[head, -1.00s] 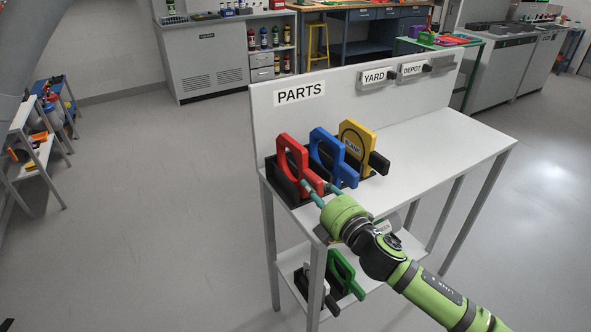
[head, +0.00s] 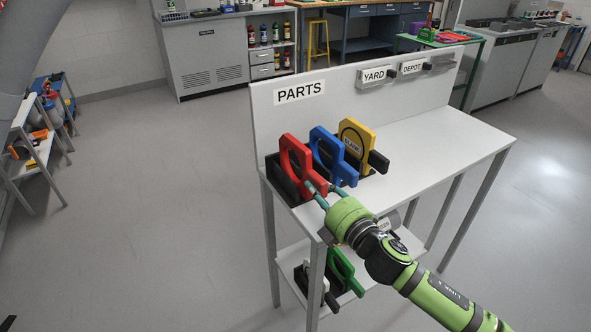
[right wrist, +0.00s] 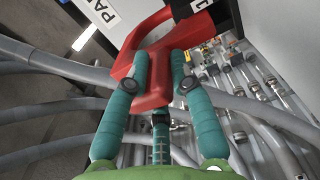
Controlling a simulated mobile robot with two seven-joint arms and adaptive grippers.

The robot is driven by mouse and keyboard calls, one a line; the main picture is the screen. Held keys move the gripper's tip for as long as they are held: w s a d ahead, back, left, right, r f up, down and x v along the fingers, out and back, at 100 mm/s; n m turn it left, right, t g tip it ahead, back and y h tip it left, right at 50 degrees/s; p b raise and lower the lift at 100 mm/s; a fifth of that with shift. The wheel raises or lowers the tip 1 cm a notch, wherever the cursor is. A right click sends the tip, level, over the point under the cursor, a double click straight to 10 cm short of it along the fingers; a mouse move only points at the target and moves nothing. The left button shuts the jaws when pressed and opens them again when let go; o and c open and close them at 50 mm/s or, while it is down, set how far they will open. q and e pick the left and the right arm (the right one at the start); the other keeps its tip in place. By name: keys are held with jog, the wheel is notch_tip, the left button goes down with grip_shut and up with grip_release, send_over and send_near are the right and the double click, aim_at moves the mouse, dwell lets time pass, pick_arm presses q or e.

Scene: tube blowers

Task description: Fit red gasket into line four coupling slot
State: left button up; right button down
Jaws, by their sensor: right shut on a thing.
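The red gasket (head: 291,142), a flat ring plate with a handle, stands upright in the black rack (head: 278,178) on the white parts table, below the PARTS sign. My right gripper (head: 319,191) is shut on its handle from the front right. My left gripper is out of view. I cannot make out a line four coupling slot in either view.
A blue plate (head: 322,137) and a yellow plate (head: 357,130) marked BLANK stand close behind the red one. A green plate (head: 341,266) sits on the lower shelf. The tabletop's right half (head: 450,135) is clear. Grey hoses (right wrist: 50,62) cross the right wrist view.

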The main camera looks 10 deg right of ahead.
jog(key=shift+s+d, duration=0.2)
jog(key=shift+s, duration=0.5)
jog(key=v, duration=0.8)
dwell(0.7)
jog(key=shift+r, duration=0.15)
jog(key=shift+b+v, duration=0.5)
jog(key=shift+v, duration=2.5)
